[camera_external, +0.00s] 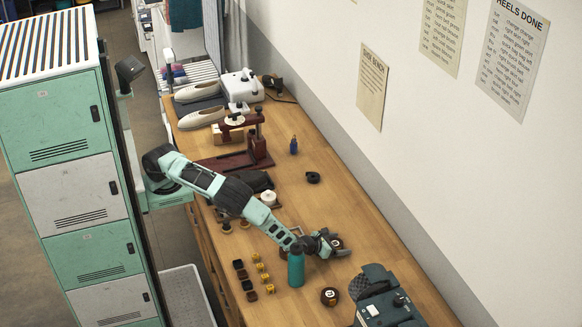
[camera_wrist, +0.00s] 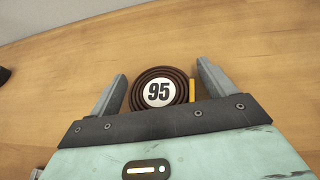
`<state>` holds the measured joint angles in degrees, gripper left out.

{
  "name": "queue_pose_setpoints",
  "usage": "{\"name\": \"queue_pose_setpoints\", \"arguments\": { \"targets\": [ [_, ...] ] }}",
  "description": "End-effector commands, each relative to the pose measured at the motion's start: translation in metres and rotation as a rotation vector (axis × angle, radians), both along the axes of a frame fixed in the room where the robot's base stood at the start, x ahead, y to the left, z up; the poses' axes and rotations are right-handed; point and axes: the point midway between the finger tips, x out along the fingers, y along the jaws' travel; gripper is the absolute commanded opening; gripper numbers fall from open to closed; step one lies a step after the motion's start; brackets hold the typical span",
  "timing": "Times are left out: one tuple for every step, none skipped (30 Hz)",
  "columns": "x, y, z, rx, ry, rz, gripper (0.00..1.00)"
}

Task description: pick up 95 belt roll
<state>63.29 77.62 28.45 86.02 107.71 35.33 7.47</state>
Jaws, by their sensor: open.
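The 95 belt roll (camera_wrist: 159,89) is a dark brown coiled roll with a white round label reading 95. In the wrist view it lies on the wooden table between the two open fingers of my gripper (camera_wrist: 166,85). A gap shows on each side of it, wider on the right. A small yellow piece (camera_wrist: 192,90) shows at its right edge. In the external view my gripper (camera_external: 338,247) is low over the bench, and a brown roll (camera_external: 336,242) shows partly hidden at the fingers.
A teal bottle (camera_external: 296,268) stands beside my wrist. Another brown roll (camera_external: 329,296) with a pale label lies nearer the front. A dark machine (camera_external: 385,300) stands at the right. Small yellow and dark pieces (camera_external: 258,268) lie left of the bottle. Bench (camera_external: 350,205) behind the gripper is clear.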

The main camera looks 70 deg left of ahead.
Motion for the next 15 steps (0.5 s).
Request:
{"name": "queue_pose_setpoints", "arguments": {
  "targets": [
    [0.0018, 0.0003, -0.0005, 0.000, 0.000, 0.000, 0.83],
    [0.0023, 0.0001, -0.0008, 0.000, 0.000, 0.000, 0.83],
    [0.0026, 0.0002, -0.0011, -0.001, 0.000, 0.000, 0.83],
    [0.0025, 0.0001, -0.0011, -0.001, 0.000, 0.000, 0.83],
    [0.0024, 0.0002, -0.0012, -0.001, 0.000, 0.000, 0.83],
    [0.0023, 0.0002, -0.0012, -0.001, 0.000, 0.000, 0.83],
    [0.0023, 0.0002, -0.0012, -0.001, 0.000, 0.000, 0.83],
    [0.0023, 0.0003, -0.0013, -0.001, 0.000, 0.000, 0.80],
    [0.0022, 0.0002, -0.0012, -0.001, 0.000, 0.000, 0.69],
    [0.0022, 0.0002, -0.0011, -0.001, 0.000, 0.000, 0.60],
    [0.0022, 0.0002, -0.0011, -0.001, 0.000, 0.000, 0.52],
    [0.0022, 0.0002, -0.0011, -0.001, 0.000, 0.000, 0.41],
    [0.0021, 0.0002, -0.0011, -0.001, 0.000, 0.000, 0.33],
    [0.0021, 0.0002, -0.0011, -0.001, 0.000, 0.000, 0.32],
    [0.0023, 0.0002, -0.0007, -0.001, 0.000, 0.000, 0.32]
  ]
}}
